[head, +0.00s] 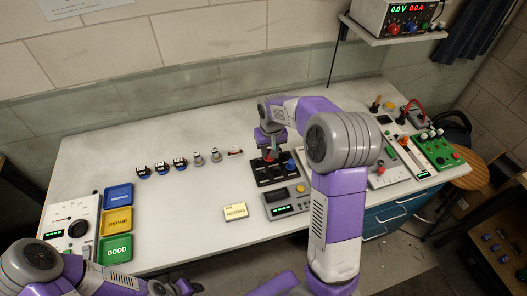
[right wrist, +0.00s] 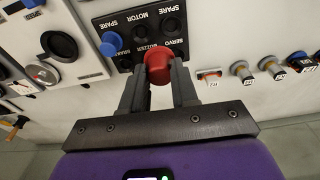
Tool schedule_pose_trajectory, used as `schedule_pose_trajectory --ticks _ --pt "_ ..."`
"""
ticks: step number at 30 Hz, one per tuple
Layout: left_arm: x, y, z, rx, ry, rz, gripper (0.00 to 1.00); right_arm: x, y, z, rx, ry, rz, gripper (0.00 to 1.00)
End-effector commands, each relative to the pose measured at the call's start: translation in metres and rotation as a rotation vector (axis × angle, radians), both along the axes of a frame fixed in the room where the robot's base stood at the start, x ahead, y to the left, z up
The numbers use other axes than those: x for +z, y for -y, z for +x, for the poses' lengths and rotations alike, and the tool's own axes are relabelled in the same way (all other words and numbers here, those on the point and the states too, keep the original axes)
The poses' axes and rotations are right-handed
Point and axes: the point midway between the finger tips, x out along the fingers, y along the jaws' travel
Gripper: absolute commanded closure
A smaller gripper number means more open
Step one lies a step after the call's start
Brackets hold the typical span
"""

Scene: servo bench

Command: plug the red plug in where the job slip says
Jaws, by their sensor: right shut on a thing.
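My right gripper (head: 269,150) is shut on the red plug (right wrist: 158,66), with one finger on each side of it in the right wrist view. The plug is over or against the black socket panel (right wrist: 150,22); I cannot tell whether it is seated in a socket. Panel labels read SPARE, MOTOR, SPARE, SERVO, BUZZER and BRAKE. The plug's round top is near the SERVO and BUZZER labels and hides the panel beneath. A small cream card (head: 235,212) reading MOTORS lies on the bench. My left gripper (head: 176,288) is at the bottom edge, its jaws unclear.
A blue plug or knob (right wrist: 111,43) stands on the panel. A row of small parts (head: 180,163) lies to the left. Blue, yellow and green trays (head: 117,222) stand at the bench's left end. A green board (head: 438,152) is at the right. The bench middle is mostly clear.

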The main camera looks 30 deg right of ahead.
Motion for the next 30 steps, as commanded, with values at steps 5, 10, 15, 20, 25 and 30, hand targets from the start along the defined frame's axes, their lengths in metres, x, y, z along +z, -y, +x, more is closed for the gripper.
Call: schedule_pose_trajectory --ticks 5,10,15,20,25,30 --pt "0.013 0.000 0.000 0.000 0.000 0.000 0.57 -0.009 0.021 -0.006 -0.210 0.000 0.000 1.00" --pt "0.015 0.000 0.000 0.000 0.000 0.000 0.57 -0.016 0.029 -0.009 -0.299 0.002 0.001 1.00" --pt "0.008 0.000 0.000 0.000 0.000 0.000 0.57 -0.024 0.030 -0.009 -0.305 0.003 0.001 1.00" --pt "-0.001 0.000 0.000 0.000 0.000 0.000 0.57 -0.037 0.030 -0.009 -0.304 0.004 0.001 1.00" --pt "-0.014 0.000 0.000 0.000 0.000 0.000 0.57 -0.053 0.030 -0.009 -0.303 0.004 0.001 1.00" --pt "-0.023 0.000 0.000 0.000 0.000 0.000 0.57 -0.065 0.030 -0.009 -0.302 0.003 0.001 1.00"
